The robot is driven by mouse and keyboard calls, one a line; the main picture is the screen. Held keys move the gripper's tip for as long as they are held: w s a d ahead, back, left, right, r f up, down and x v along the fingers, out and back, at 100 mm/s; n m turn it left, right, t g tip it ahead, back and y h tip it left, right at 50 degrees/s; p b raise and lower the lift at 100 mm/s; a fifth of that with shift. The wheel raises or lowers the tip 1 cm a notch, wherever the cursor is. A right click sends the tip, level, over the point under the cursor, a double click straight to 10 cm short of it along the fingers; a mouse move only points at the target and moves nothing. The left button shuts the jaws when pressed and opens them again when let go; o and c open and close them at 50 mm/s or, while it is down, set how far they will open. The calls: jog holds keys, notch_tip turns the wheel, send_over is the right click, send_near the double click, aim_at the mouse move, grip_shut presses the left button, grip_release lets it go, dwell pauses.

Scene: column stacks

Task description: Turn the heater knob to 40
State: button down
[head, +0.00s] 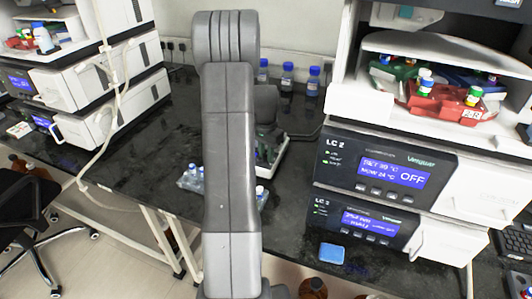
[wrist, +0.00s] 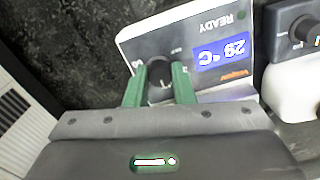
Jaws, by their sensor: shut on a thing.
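In the head view my arm hides the gripper, the knob and most of the heater; a pale edge of what looks like the heater (head: 272,160) shows right of the arm.
Another device with a dark knob (wrist: 304,30) stands close beside the heater. In the head view, blue-capped bottles (head: 287,77) stand at the back. The Venguer LC 2 stack (head: 385,180) is to the right; small vials (head: 192,178) are left of my arm.

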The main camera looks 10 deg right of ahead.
aim_at(266, 154)
jog(key=shift+r, duration=0.1)
jog(key=c, duration=1.2)
grip_release()
jog(key=shift+c, duration=0.2)
notch_tip(266, 154, up, 14)
jog(key=shift+f, duration=0.2)
notch_tip(266, 154, down, 14)
jog(key=shift+r, duration=0.1)
